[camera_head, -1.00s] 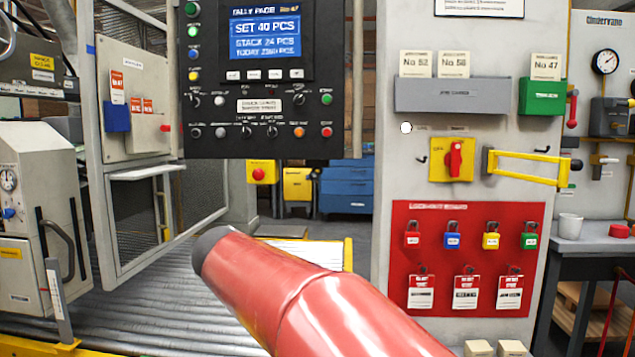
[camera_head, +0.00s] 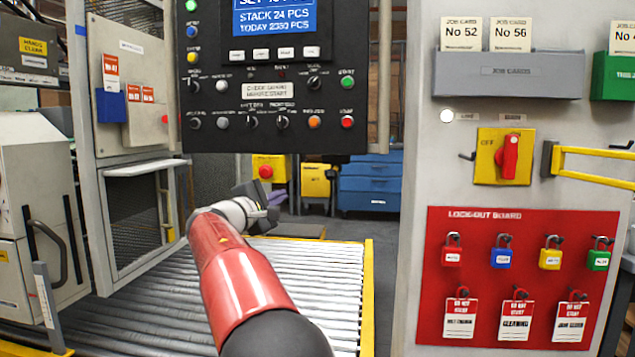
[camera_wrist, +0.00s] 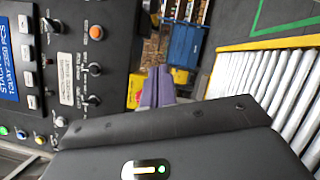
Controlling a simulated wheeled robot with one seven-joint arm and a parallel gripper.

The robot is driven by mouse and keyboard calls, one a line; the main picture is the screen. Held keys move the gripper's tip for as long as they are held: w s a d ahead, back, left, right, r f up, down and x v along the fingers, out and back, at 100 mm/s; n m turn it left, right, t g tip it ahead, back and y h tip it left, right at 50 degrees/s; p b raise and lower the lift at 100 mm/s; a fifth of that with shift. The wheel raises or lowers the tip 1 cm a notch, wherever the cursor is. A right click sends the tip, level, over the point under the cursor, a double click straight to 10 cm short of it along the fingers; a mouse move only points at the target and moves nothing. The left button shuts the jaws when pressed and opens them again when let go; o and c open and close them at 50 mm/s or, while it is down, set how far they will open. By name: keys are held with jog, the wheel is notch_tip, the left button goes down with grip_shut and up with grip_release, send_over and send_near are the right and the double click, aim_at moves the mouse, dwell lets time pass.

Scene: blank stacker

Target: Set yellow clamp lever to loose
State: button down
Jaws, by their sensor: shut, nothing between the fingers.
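I see no part that I can clearly identify as the yellow clamp lever. A yellow bar-shaped arm (camera_head: 595,152) sticks out from a dark bracket on the grey panel at the right, cut off by the picture edge. I cannot tell whether it is that lever. My gripper (camera_head: 268,203) is over the roller conveyor, below the control box and well left of the yellow arm. In the wrist view my gripper's fingers (camera_wrist: 152,92) are together and empty, pointing towards the far blue cabinet.
The black control box (camera_head: 270,95) hangs above the conveyor (camera_head: 320,265). The grey panel carries a red switch on a yellow plate (camera_head: 487,165), a job card holder (camera_head: 508,75) and the red lockout board (camera_head: 485,235) with padlocks. A mesh guard (camera_head: 135,220) stands at left.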

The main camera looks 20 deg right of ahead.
aim_at(334, 171)
jog(key=shift+d, duration=0.1)
jog(key=w+d+r+p, duration=0.2)
jog(key=w+d, duration=0.1)
jog(key=d, duration=0.8)
jog(key=shift+r+p, duration=0.2)
jog(key=shift+p, duration=0.15)
